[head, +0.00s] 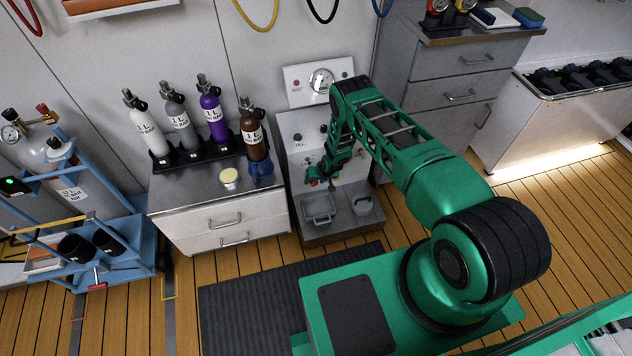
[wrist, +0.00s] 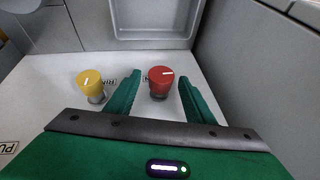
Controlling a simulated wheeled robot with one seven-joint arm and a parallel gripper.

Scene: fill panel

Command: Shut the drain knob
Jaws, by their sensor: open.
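In the wrist view a red knob (wrist: 160,80) with a white pointer line stands on a pale panel face (wrist: 60,70). My gripper (wrist: 159,77) is open, with one green finger on each side of the red knob; I cannot tell whether they touch it. A yellow knob (wrist: 90,84), also with a white line, is outside the fingers to the left. Printed labels are partly hidden, so I cannot read which knob is the drain knob. In the head view my gripper (head: 322,176) is low at the front of the fill panel (head: 296,128), where my arm hides part of it.
A grey sink-like basin (head: 319,208) lies below the panel. A cabinet (head: 225,215) with labelled bottles (head: 212,112) stands to the left. Grey drawers (head: 455,75) stand to the right. A dark mat (head: 265,300) covers the floor in front.

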